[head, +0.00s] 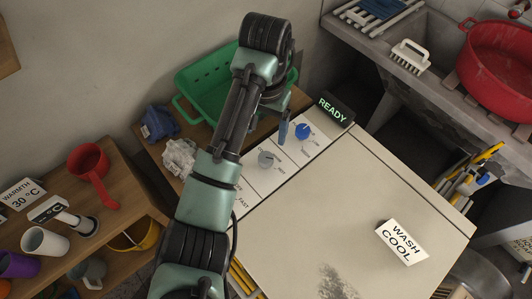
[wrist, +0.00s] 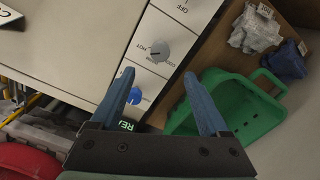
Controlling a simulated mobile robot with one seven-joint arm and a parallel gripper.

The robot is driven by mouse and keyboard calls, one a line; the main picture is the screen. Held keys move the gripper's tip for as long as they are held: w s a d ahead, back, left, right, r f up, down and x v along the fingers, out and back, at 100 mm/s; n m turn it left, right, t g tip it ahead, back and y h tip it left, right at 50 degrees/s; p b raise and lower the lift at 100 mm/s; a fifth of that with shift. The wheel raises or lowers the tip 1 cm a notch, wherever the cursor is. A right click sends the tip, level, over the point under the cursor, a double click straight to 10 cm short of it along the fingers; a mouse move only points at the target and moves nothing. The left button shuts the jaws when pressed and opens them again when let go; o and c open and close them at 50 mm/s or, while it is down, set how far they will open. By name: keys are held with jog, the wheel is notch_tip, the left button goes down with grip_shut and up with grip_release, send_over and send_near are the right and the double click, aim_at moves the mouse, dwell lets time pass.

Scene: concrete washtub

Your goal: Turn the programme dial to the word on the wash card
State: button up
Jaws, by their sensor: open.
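The wash card (head: 402,242) reads "WASH COOL" and stands on the pale machine top in the head view. A grey dial (head: 266,159) and a blue dial (head: 302,130) sit on the white control strip. In the wrist view, the grey dial (wrist: 160,50) has small words around it, one reading "HOT"; its exact setting is too small to read. The blue dial (wrist: 136,96) shows beside the left finger. My gripper (head: 284,130) is open and empty above the strip, near both dials. In the wrist view its blue fingers (wrist: 158,85) are spread, with no dial visibly gripped.
A display (head: 334,109) reads "READY" at the strip's end. A green basket (head: 195,85) stands behind the strip, with grey and blue cloths (head: 160,123) beside it. A concrete sink with a red tub (head: 495,65) is at right. The machine top (head: 340,195) is mostly clear.

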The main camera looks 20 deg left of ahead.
aim_at(266, 157)
notch_tip(266, 157, down, 12)
jog(key=shift+w+b, duration=0.1)
jog(key=shift+b, duration=1.15)
grip_shut()
